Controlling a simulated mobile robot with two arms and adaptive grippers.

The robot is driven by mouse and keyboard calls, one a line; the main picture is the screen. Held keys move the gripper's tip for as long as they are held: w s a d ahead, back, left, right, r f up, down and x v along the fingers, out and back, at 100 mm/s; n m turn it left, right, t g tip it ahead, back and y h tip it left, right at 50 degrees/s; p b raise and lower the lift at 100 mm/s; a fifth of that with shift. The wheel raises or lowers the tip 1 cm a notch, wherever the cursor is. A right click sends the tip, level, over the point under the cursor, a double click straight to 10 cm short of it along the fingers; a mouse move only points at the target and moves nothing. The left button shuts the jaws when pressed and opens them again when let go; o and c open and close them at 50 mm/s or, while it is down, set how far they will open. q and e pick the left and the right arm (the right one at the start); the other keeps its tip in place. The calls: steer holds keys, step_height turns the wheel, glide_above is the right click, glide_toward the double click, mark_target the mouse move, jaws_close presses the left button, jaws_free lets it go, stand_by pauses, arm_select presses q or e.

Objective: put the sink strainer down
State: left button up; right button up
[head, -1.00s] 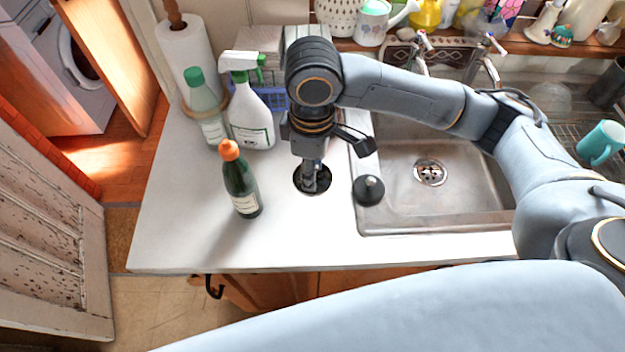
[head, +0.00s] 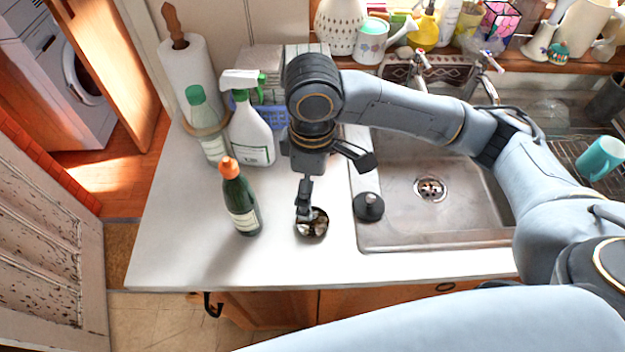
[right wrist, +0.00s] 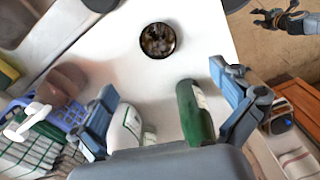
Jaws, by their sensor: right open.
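The sink strainer (head: 312,223) is a small round dark-rimmed dish with a mottled brown and pale inside. It rests on the white counter between the orange-capped green bottle and the sink. It also shows whole in the right wrist view (right wrist: 158,40), apart from the fingers. My right gripper (right wrist: 165,105) is open, its two fingers spread wide with nothing between them in its grasp. In the head view, the right gripper (head: 304,203) hangs right over the strainer's far edge and overlaps it in the picture.
The green bottle (head: 240,200) stands left of the strainer. A spray bottle (head: 251,130) and a paper towel roll (head: 190,75) stand behind it. A black knobbed disc (head: 369,206) sits at the edge of the metal sink (head: 450,215). The front counter is clear.

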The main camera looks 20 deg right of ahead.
step_height(320, 180, up, 12)
stand_by(0.5)
